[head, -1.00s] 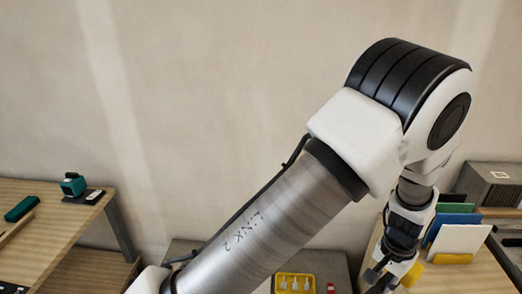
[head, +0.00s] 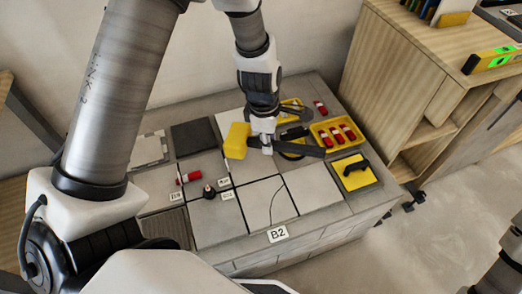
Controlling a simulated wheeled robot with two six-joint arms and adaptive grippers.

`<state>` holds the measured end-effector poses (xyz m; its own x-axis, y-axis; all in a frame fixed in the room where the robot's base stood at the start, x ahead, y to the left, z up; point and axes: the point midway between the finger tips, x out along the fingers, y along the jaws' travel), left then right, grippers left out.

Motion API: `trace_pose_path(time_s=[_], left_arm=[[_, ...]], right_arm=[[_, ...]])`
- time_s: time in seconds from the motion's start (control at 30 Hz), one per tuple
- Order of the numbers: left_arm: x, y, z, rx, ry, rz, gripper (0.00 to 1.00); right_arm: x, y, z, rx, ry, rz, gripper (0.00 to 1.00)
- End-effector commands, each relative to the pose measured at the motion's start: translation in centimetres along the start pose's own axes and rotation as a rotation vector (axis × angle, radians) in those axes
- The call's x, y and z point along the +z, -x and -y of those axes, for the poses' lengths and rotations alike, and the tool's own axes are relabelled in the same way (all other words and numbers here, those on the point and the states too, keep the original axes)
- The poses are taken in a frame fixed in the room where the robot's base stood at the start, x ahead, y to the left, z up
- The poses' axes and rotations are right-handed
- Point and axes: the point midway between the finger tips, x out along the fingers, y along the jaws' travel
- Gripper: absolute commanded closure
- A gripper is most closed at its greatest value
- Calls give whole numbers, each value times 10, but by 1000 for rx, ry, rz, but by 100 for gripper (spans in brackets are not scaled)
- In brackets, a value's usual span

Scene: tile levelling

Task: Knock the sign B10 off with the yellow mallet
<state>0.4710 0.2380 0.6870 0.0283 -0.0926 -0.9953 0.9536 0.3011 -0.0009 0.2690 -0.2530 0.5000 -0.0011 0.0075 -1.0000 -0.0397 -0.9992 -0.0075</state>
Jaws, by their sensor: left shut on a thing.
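My left gripper (head: 262,143) comes down over the grey tiled platform (head: 240,248) and is shut on the yellow mallet. The mallet's yellow block head (head: 237,140) shows to the left of the fingers; the gripper hides part of its handle. Small white signs stand among the tiles: a left sign (head: 176,196), an upper middle sign (head: 223,183) and a lower middle sign (head: 228,195). Their lettering is too small to read surely, so I cannot tell which is B10. They are nearer the camera than the mallet. My right gripper is out of view.
A sign B2 (head: 278,234) is at the platform's front edge. A black knob (head: 209,191) and a red piece (head: 188,178) are near the small signs. A yellow tray (head: 338,135) and a yellow handled pad (head: 355,173) lie at right. A wooden cabinet (head: 400,70) stands behind.

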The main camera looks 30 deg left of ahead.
Motion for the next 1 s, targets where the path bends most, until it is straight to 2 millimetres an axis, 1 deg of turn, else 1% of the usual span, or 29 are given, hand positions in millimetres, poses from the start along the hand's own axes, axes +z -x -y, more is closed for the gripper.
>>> trace_pose_path(time_s=[0.03,0.1,0.2,0.3,0.4,0.57,1.0], left_arm=[[-7,-38,4,10,111,7,100],[-13,-60,8,26,268,14,100],[-20,-80,13,48,443,23,100],[-23,-90,16,62,549,27,100],[-24,-92,16,68,590,30,100],[-25,-100,16,69,593,30,100],[-29,-140,16,68,589,29,100]], right_arm=[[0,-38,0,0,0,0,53],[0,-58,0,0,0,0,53],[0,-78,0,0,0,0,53],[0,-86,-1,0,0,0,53],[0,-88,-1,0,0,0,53],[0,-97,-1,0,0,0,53],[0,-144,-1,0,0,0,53]])
